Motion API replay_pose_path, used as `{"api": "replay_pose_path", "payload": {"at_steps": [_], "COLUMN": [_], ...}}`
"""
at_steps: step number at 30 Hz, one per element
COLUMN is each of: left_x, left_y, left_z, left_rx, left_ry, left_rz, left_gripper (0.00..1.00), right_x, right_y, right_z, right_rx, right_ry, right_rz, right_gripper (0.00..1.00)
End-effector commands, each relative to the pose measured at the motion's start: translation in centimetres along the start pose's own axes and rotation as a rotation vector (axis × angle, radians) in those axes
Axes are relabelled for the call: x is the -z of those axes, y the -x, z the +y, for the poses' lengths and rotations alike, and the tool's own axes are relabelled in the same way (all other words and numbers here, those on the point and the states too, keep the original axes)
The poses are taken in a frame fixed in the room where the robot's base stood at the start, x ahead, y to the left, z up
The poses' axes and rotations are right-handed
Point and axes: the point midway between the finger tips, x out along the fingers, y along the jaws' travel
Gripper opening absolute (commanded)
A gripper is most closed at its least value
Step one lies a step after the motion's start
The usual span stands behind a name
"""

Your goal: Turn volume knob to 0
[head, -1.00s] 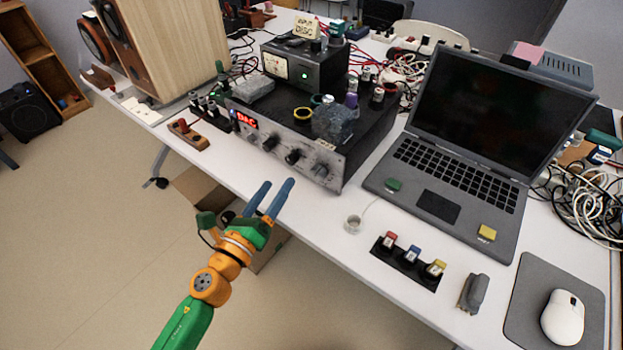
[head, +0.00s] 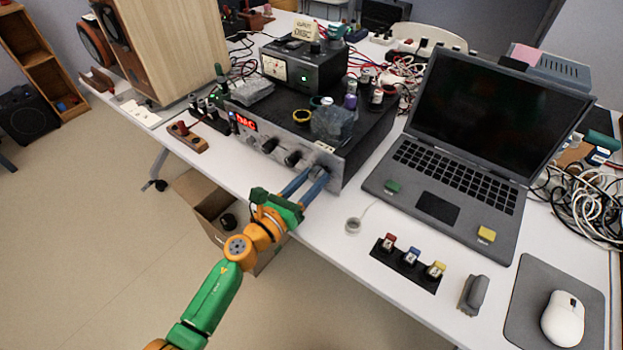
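The amplifier (head: 345,170) is a dark box with a silver front panel and a lit red display reading "DAC" (head: 245,122). Its front carries several dark knobs, including a middle knob (head: 292,158) and one at the right end (head: 317,171), partly hidden by my fingers. I cannot read the knob labels or the pointer position. My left gripper (head: 317,173) reaches up from below with its two blue fingers apart. The fingertips are at the right-end knob, one on each side; I cannot tell if they touch it. My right gripper is not in view.
A laptop (head: 440,205) stands right of the amplifier. A strip of coloured switches (head: 408,262), a small tape roll (head: 352,225) and a mouse (head: 563,318) lie nearer the front. A wooden speaker (head: 170,45) stands at left.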

Motion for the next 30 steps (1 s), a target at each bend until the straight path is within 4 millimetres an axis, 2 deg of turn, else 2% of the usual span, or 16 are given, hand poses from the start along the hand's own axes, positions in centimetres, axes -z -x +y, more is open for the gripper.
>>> {"api": "replay_pose_path", "payload": {"at_steps": [1,3,14,30], "left_x": [0.01,0.00,-0.02,-0.03], "left_y": [0.01,0.01,0.02,0.02], "left_z": [0.00,0.00,0.02,0.17], "left_rx": [0.000,0.000,0.000,0.000], "left_ry": [0.000,0.000,0.064,0.524], "left_rz": [0.000,0.000,0.000,0.000], "left_gripper": [0.14,0.00,0.00,0.00], "right_x": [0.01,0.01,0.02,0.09], "right_y": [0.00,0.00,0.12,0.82], "right_z": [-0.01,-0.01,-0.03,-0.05], "right_rx": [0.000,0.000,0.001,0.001], "right_ry": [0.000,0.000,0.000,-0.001], "right_rz": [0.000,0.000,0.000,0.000], "right_gripper": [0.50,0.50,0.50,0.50]}}
